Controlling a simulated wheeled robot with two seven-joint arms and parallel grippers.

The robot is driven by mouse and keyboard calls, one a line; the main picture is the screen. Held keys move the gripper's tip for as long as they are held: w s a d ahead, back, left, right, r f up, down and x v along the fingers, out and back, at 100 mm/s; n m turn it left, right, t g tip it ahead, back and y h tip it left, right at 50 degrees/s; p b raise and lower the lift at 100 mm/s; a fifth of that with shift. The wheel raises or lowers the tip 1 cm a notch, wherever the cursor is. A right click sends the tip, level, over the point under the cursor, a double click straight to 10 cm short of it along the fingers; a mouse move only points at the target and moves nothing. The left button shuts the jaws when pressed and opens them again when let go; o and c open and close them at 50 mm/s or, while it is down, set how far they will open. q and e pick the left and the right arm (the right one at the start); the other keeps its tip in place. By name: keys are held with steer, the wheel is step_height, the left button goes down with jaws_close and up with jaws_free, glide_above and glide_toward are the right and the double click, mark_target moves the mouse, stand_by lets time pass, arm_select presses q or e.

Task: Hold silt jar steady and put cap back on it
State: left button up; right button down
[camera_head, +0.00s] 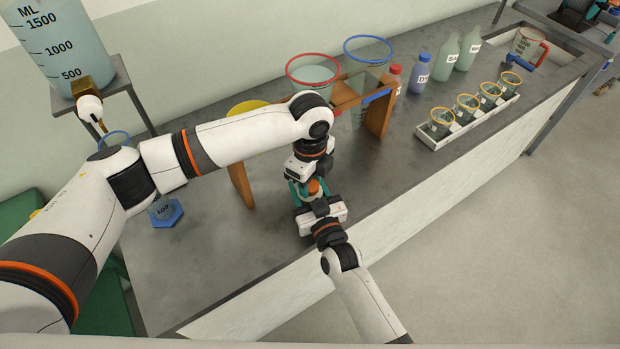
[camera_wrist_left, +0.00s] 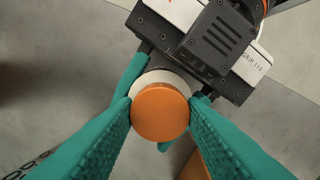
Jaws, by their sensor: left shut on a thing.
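The orange cap (camera_wrist_left: 160,112) sits between the teal fingers of my left gripper (camera_wrist_left: 158,122), which is shut on it. In the head view the left gripper (camera_head: 309,187) points down, with the orange cap (camera_head: 314,186) between its fingers. The pale rim of the silt jar (camera_wrist_left: 150,82) shows just behind the cap in the left wrist view, slightly offset from it; the rest of the jar is hidden. My right gripper (camera_wrist_left: 172,95) comes in from the opposite side, its teal fingers around the jar. I cannot tell whether cap and jar touch.
A wooden rack (camera_head: 378,115) with red- and blue-rimmed funnels stands just behind the grippers. A white tray (camera_head: 462,130) of several beakers and several bottles (camera_head: 420,72) stand to the right. A blue-based cylinder (camera_head: 166,212) stands left. The bench front edge is close to my right gripper.

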arm_select(q)
steer(key=m, duration=0.4)
steer(key=shift+m, duration=0.3)
steer(key=m, duration=0.4)
steer(key=shift+m, duration=0.4)
steer(key=o, duration=1.2)
steer(key=shift+c, duration=0.2)
step_height(320, 180, up, 12)
arm_select(e)
steer(key=c, duration=0.5)
jaws_free()
